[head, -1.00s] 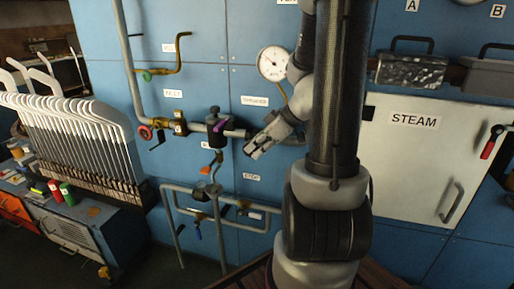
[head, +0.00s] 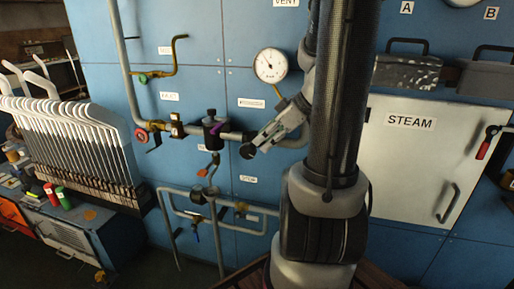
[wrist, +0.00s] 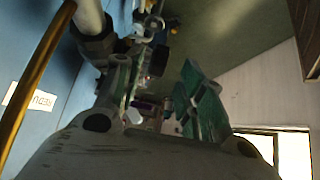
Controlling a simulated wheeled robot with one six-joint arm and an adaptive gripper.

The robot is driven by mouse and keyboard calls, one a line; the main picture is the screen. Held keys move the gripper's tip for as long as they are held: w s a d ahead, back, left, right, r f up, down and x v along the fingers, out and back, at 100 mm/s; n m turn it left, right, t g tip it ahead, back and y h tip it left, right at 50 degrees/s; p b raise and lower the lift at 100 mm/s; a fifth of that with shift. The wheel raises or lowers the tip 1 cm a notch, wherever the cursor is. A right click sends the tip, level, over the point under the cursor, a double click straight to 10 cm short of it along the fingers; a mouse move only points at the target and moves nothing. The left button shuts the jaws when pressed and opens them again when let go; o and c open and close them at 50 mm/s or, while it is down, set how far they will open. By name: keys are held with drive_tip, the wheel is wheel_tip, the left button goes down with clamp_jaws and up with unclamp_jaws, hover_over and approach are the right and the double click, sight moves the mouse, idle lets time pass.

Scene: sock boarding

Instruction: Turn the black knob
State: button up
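A round black knob (head: 247,152) shows in the head view at the right end of the valve fitting, just past my fingertips. In the wrist view a dark rounded piece (wrist: 157,60), which looks like this knob, appears between the fingers. My gripper (head: 262,143) reaches down and left from the pipe side toward the knob. In the wrist view its fingers (wrist: 165,82) are apart, with green pads, and nothing is clearly held. I cannot tell whether a fingertip touches the knob.
A grey pipe (head: 293,142) runs behind my gripper along the blue panel. A pressure gauge (head: 270,65) is above. A red handwheel (head: 141,135) is left, lower pipes (head: 247,228) are below, and a white STEAM door (head: 410,155) is right.

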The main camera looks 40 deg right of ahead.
drive_tip(key=v, duration=0.6)
drive_tip(key=w+a+n+g+y, duration=0.2)
drive_tip(key=w+a+n, duration=0.1)
drive_tip(key=a, duration=0.5)
drive_tip(key=m+g+h, duration=0.2)
drive_tip(key=g+h, duration=0.2)
drive_tip(key=h, duration=0.3)
hover_over(246, 144)
drive_tip(key=shift+f, duration=0.75)
drive_tip(key=shift+f+m, duration=0.1)
drive_tip(key=shift+m, duration=0.4)
wheel_tip(246, 144, down, 8)
drive_tip(key=shift+r, duration=0.2)
